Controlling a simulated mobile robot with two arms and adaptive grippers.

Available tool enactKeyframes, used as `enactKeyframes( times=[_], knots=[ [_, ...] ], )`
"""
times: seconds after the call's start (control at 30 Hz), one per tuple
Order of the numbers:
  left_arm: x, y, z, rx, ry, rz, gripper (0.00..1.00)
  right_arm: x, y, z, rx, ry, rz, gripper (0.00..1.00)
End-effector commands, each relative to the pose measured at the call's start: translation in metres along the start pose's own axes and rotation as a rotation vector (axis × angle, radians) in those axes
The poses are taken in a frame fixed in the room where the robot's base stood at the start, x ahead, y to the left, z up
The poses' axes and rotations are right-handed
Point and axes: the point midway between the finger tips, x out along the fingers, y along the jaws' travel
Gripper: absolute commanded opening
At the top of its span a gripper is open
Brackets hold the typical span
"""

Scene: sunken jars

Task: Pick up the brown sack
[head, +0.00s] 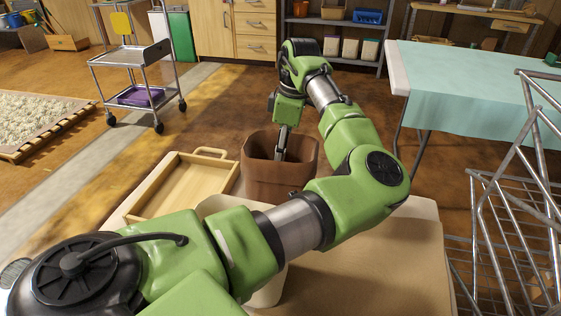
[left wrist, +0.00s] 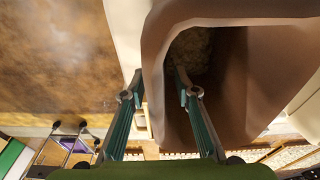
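The brown sack (head: 259,184) stands upright and open-topped on a pale surface in the middle of the head view. It also fills much of the right side of the left wrist view (left wrist: 225,135), where a rough tan mass shows in its mouth. My left gripper (head: 280,156) reaches down at the sack's mouth. In the left wrist view its fingers (left wrist: 157,72) are apart and straddle the sack's wall, one outside and one inside the mouth. I cannot tell whether they touch the wall. My right gripper is not in view.
A wooden tray (head: 150,186) lies left of the sack on the same pale top (head: 400,245). My left arm hides part of that top. A wire rack (head: 510,200) stands at the right, and a table with a teal cloth (head: 470,85) behind it. A trolley (head: 125,58) stands back left.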

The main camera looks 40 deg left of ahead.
Motion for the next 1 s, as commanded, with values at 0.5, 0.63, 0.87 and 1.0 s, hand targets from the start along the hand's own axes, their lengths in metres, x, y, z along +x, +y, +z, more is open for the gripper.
enactKeyframes(
  times=[0.5, 0.63, 0.87, 1.0],
  knots=[
    [-0.001, 0.0, 0.0, 0.0, 0.0, 0.001, 0.0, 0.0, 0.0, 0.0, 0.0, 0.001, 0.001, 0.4],
    [-0.004, 0.0, -0.001, 0.0, 0.0, 0.002, 0.0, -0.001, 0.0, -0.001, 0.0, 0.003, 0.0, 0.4],
    [-0.025, 0.001, -0.004, 0.0, 0.001, 0.003, 0.0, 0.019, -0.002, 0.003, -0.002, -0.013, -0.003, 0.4],
    [-0.05, 0.001, -0.007, 0.0, 0.001, 0.003, 0.0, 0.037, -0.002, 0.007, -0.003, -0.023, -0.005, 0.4]
  ],
)
